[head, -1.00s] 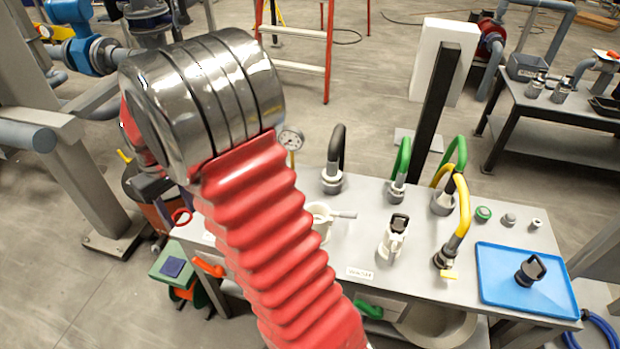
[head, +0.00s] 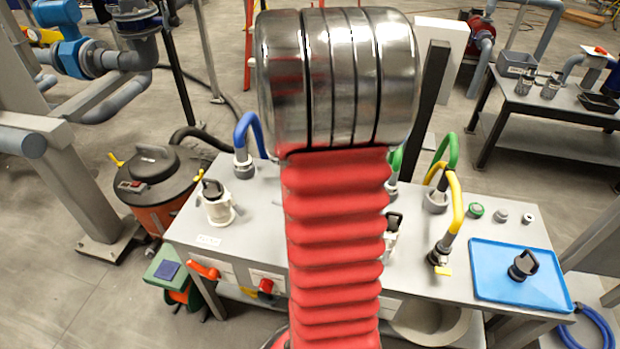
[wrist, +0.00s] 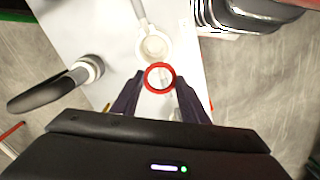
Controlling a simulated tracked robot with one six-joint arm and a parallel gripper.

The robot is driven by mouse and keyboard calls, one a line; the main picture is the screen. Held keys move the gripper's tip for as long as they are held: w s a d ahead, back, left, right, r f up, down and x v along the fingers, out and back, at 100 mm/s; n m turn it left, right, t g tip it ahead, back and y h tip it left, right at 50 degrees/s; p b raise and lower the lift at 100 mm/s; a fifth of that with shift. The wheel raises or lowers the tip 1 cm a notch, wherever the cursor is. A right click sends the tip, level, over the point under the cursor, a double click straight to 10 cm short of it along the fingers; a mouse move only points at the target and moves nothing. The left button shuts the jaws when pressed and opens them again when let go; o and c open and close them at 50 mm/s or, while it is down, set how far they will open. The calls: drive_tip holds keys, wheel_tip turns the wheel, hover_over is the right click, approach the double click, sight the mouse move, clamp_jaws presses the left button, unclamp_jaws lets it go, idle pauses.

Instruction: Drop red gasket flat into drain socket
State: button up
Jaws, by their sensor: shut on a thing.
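In the wrist view, my gripper (wrist: 159,82) is shut on the red gasket (wrist: 147,73), a thin ring held between the fingertips, face towards the camera. Just beyond it in that view is a white round piece with an open top and a lever-like handle (wrist: 152,45). It looks like the drain socket, but no readable label confirms this. The ring overlaps its near edge in the picture; the height gap between them cannot be told. In the head view, my red arm hides my gripper, the gasket and this white piece.
The grey bench (head: 262,215) also bears a white valve (head: 217,208), a blue hose (head: 244,135), a yellow hose (head: 452,215) and a blue tray (head: 500,292).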

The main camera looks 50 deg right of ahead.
drive_tip(key=s, duration=0.1)
drive_tip(key=s+d, duration=0.1)
drive_tip(key=shift+s+d+r, duration=0.1)
drive_tip(key=shift+s+d, duration=0.15)
drive_tip(key=shift+s, duration=0.05)
drive_tip(key=shift+f, duration=3.8)
drive_tip(key=shift+s, duration=0.2)
drive_tip(key=o, duration=0.7)
drive_tip(key=shift+o, duration=0.2)
